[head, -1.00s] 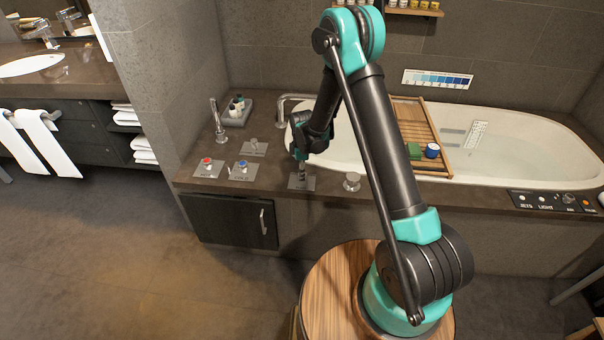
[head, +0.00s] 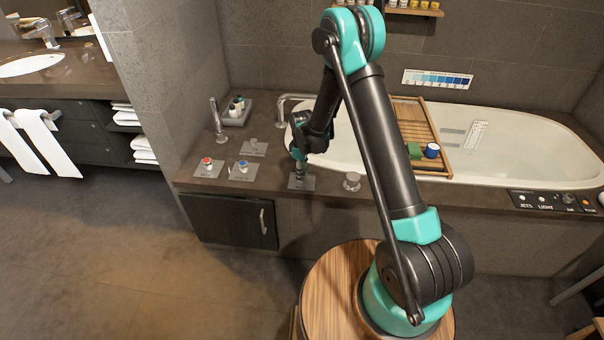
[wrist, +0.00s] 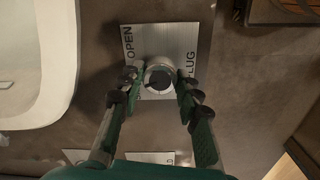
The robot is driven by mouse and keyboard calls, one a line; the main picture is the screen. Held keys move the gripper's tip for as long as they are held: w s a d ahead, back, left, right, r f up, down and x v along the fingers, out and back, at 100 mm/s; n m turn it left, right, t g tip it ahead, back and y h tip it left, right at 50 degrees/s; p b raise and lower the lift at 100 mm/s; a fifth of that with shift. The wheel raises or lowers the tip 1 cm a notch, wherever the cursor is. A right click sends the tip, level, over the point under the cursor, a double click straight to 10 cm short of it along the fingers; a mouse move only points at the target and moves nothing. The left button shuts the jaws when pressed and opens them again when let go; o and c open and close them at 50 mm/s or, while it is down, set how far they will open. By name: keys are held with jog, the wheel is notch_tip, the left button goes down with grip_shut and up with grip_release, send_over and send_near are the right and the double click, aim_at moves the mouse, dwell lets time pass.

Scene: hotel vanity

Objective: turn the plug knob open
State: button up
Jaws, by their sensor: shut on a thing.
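The plug knob (wrist: 158,76) is a round silver dial on a brushed metal plate (wrist: 175,36) lettered OPEN and PLUG. My gripper (wrist: 157,82) is shut on the knob, with one finger on each side of it. A dark patch shows on the knob's face, but I cannot tell its pointer direction. In the head view the plate (head: 308,184) lies on the tub's stone deck, and my gripper (head: 300,173) points down onto it, hiding the knob.
A red-topped knob (head: 207,162) and a blue-topped knob (head: 242,165) stand left of my gripper. A bottle tray (head: 236,116) sits at back left.

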jog(key=m, duration=0.6)
jog(key=shift+m, duration=0.3)
jog(key=m, duration=0.5)
jog(key=shift+m, duration=0.3)
jog(key=o, duration=1.1)
jog(key=shift+o, duration=0.2)
notch_tip(320, 180, up, 12)
jog(key=shift+d, duration=0.1)
